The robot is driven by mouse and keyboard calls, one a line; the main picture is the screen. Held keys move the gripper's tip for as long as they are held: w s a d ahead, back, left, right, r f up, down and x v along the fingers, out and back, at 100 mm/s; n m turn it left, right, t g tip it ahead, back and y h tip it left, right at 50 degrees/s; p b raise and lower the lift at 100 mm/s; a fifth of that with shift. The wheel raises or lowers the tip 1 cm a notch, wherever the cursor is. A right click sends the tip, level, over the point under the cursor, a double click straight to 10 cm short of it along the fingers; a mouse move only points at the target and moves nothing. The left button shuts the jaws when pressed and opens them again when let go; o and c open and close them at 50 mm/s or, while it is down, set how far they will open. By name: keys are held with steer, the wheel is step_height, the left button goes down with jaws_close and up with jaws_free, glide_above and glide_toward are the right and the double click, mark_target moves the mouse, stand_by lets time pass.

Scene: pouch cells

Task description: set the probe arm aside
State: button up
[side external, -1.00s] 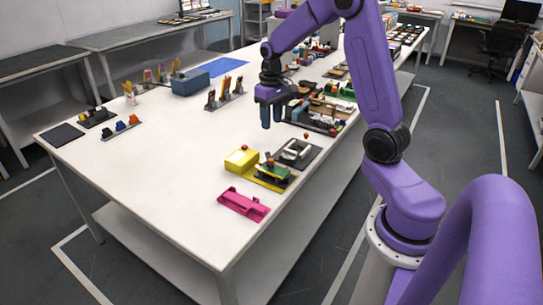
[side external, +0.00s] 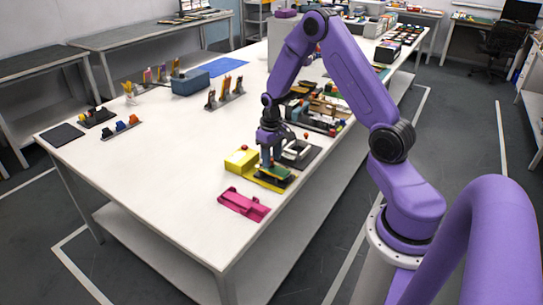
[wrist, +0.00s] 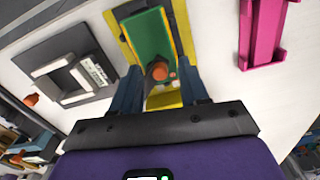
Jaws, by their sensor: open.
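A green piece with an orange-red knob (wrist: 158,71), which may be the probe arm, lies on a yellow base (wrist: 125,30). In the side view the green piece (side external: 278,174) and yellow base (side external: 262,182) are near the table's front edge, partly hidden by my gripper (side external: 267,160). My gripper (wrist: 160,85) is open, pointing down, one blue finger on each side of the knob in the wrist view. I cannot tell whether the fingers touch anything. A pink cradle (side external: 243,204) lies empty in front of the yellow base; it also shows in the wrist view (wrist: 262,35).
A dark grey fixture (wrist: 85,95) with light bars lies close by on the other side. Coloured parts crowd the table behind. The white tabletop (side external: 170,180) at left is largely clear.

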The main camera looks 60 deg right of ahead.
jaws_close()
steer(key=shift+w, duration=0.1)
